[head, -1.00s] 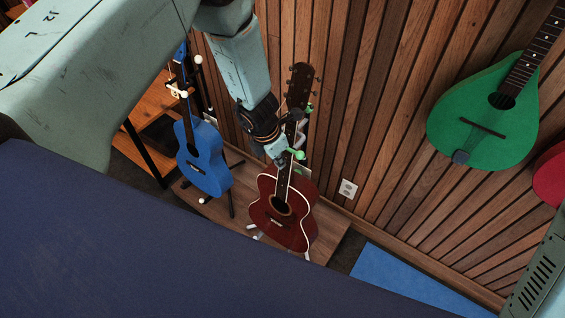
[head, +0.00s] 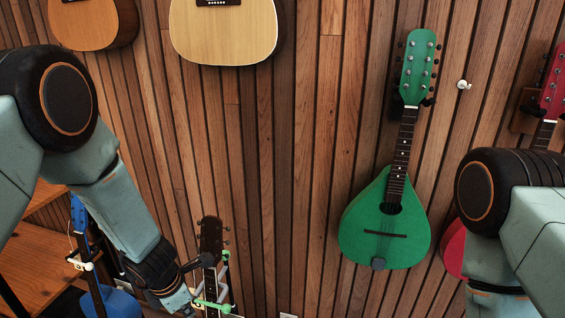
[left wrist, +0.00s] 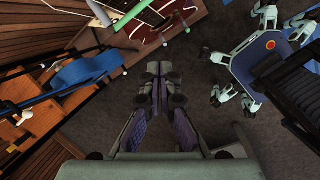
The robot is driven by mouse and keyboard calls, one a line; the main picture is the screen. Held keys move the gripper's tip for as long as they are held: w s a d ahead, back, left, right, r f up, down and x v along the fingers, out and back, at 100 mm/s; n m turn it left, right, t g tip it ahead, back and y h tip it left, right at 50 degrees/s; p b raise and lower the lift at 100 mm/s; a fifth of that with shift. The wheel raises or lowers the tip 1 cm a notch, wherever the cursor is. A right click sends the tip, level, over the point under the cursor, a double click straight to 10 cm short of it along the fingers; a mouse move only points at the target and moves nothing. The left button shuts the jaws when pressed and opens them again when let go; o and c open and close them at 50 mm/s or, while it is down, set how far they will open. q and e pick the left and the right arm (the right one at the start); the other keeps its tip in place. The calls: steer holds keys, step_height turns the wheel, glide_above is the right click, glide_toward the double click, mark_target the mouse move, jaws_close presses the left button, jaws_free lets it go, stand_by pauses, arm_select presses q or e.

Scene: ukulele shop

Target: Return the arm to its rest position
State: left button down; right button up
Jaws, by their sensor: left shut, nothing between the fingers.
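My left arm comes in from the left in the head view and bends down toward the bottom edge. My left gripper (head: 183,300) is at its lower end, just left of the neck of a brown-headed guitar (head: 210,240), and shows only in part there. In the left wrist view the left gripper (left wrist: 166,76) has its fingers together and empty, over dark floor. I cannot tell whether it touches anything. My right arm (head: 490,195) shows at the right edge; its gripper is out of view.
A green mandolin (head: 385,235) hangs on the slatted wall (head: 290,150). A pale guitar (head: 225,35) hangs at the top. Green-tipped stand arms (head: 215,304) are beside the guitar neck. A blue guitar (left wrist: 85,73) and a red guitar (left wrist: 145,28) show close by in the left wrist view.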

arm_select(q)
steer(key=s+a+f+m+y+b, duration=0.1)
steer(key=s+a+f+m+b, duration=0.15)
steer(key=s+f+m, duration=0.5)
steer(key=s+a+f+m+y+b, duration=0.1)
steer(key=s+a+f+m+b, duration=0.3)
steer(key=m, duration=0.6)
steer(key=s+d+f+m+g+h+b, duration=0.1)
steer(key=s+d+f+m+b, duration=0.2)
steer(key=s, duration=0.6)
steer(key=s+d+f+m+g+b, duration=0.1)
steer(key=s+d+f+m+b, duration=0.3)
steer(key=s+f+b, duration=0.3)
steer(key=s+f+m, duration=0.1)
steer(key=s, duration=0.2)
steer(key=shift+s+f+m+g+h, duration=0.3)
steer(key=shift+f+m+h, duration=0.05)
steer(key=shift+f+h, duration=0.05)
